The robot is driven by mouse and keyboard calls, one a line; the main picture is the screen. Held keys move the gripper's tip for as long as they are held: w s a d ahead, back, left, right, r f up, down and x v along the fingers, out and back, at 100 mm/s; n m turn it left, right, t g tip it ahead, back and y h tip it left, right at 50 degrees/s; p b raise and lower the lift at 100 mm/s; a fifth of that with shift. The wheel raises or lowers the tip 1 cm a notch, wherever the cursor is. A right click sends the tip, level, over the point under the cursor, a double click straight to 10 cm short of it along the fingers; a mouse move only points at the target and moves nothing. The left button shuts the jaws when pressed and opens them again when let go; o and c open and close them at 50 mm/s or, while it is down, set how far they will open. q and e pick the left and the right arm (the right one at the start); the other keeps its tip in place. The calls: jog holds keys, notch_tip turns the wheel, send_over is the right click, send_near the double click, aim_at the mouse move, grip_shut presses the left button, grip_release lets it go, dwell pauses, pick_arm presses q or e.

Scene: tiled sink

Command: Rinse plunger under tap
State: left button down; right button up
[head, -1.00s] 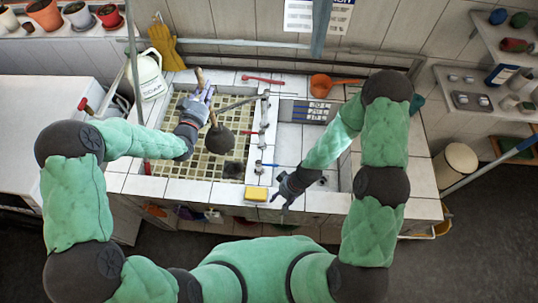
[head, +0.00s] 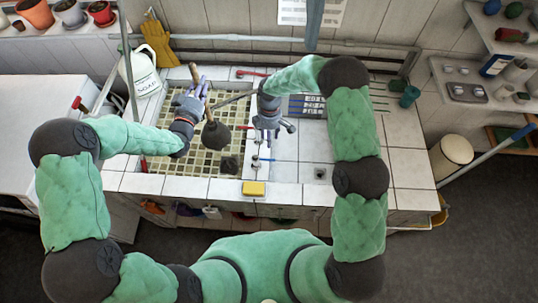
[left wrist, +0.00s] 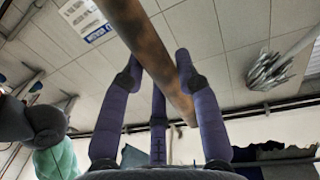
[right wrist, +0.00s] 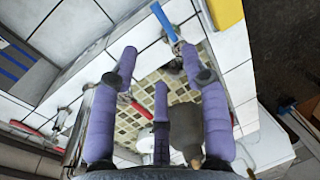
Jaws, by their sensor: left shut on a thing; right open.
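My left gripper (head: 201,92) is shut on the wooden handle of the plunger (head: 216,136). The plunger hangs over the tiled basin (head: 182,152), dark rubber cup down, handle tilted. The left wrist view shows the handle (left wrist: 152,50) between the purple fingers. The tap's grey spout (head: 234,97) reaches over the basin close to the plunger; I see no water. My right gripper (head: 267,133) is open and empty, pointing down above the white divider beside the basin. In the right wrist view, a blue lever (right wrist: 166,26) and the cup (right wrist: 184,122) show beyond its spread fingers.
A yellow sponge (head: 253,188) lies on the front edge. A red-handled piece (head: 252,73) is at the back. A white soap can (head: 141,75) stands back left, a teal cup (head: 409,96) back right. The tiled counter right of the divider is mostly clear.

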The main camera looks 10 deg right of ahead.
aim_at(264, 159)
jog(key=f, duration=0.3)
jog(key=s+f, duration=0.1)
jog(key=f, duration=0.3)
jog(key=s+f, duration=0.1)
jog(key=f, duration=0.3)
jog(key=shift+s+a+f, duration=0.15)
jog(key=shift+a, duration=0.1)
grip_shut()
